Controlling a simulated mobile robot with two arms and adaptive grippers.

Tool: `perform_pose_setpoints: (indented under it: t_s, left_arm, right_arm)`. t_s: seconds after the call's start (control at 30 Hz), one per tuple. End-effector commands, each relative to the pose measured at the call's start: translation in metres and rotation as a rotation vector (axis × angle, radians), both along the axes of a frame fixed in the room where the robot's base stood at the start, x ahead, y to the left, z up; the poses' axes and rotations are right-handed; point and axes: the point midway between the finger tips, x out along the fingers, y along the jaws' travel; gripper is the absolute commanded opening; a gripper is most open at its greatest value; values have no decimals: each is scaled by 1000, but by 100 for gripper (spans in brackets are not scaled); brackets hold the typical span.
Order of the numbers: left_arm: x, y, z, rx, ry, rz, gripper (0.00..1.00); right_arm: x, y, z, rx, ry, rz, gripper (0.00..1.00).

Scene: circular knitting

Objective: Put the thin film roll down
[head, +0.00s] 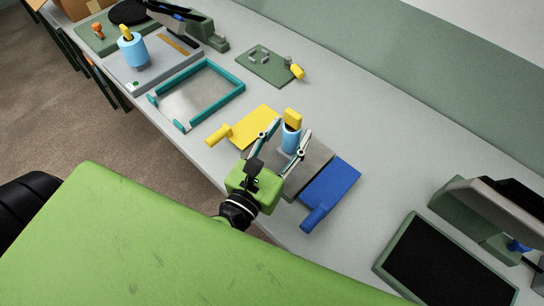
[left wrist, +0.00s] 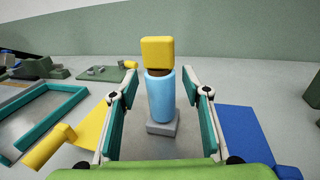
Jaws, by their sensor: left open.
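A light blue film roll (head: 290,139) with a yellow block on top stands upright on a grey plate (head: 313,160) on the table. In the left wrist view the roll (left wrist: 160,98) stands on a small grey block (left wrist: 162,129). My left gripper (head: 291,130) is open, with one finger on each side of the roll. Gaps show between the roll and both fingers in the left wrist view. A similar blue roll (head: 132,53) stands on a grey device at the upper left. My right gripper is not in view.
A yellow handled plate (head: 252,128) lies left of the grey plate and a blue one (head: 331,187) lies right. A teal-framed tray (head: 196,95), a green board (head: 262,67) and a dark screen (head: 445,265) are also on the table. The table behind the roll is clear.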

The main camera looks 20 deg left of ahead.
Motion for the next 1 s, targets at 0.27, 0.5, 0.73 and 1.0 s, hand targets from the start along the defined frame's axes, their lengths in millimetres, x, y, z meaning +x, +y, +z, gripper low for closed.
perform_pose_setpoints:
  t_s: [0.27, 0.5, 0.73, 1.0]
  left_arm:
    - [-58, 5, -8, -1, 5, -2, 44]
    - [-87, 8, -1, 1, 5, 1, 44]
    - [-97, 9, 0, 0, 0, 1, 44]
    - [-98, 9, 0, 0, -1, 0, 44]
  right_arm:
    - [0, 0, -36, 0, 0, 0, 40]
    - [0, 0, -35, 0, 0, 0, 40]
    - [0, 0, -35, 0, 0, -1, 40]
    - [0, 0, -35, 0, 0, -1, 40]
